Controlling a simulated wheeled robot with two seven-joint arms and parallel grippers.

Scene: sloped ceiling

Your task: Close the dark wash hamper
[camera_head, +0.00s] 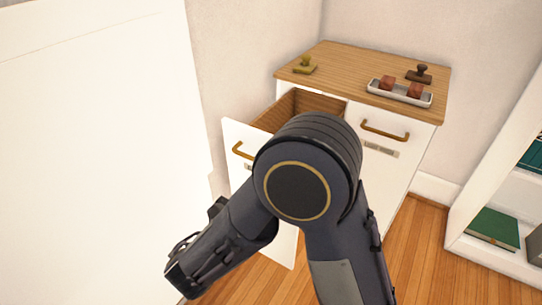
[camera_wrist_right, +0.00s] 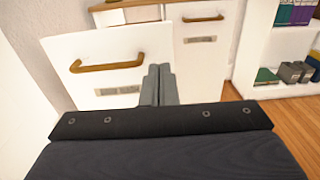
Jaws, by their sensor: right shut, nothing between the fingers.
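No dark hamper is plain to see. A white cabinet with a wooden top (camera_head: 345,62) has two pull-out fronts. The left pull-out front (camera_head: 235,150) stands out from the cabinet, showing a brown inside (camera_head: 300,102). It has a brown bar handle (camera_head: 242,151) and a label too small to read. The right front (camera_head: 385,150) is shut. My right gripper (camera_wrist_right: 158,84) is shut and empty. In the right wrist view its fingers overlap the right edge of the open front (camera_wrist_right: 105,55); contact cannot be told. My right arm hides part of the front in the head view. My left gripper is not in view.
On the top are an olive stamp-like object (camera_head: 304,65), a dark one (camera_head: 419,74) and a white tray (camera_head: 428,100) with two reddish blocks. White shelves (camera_head: 490,245) stand at right. A large white surface (camera_head: 90,150) fills the left. Wooden floor shows between.

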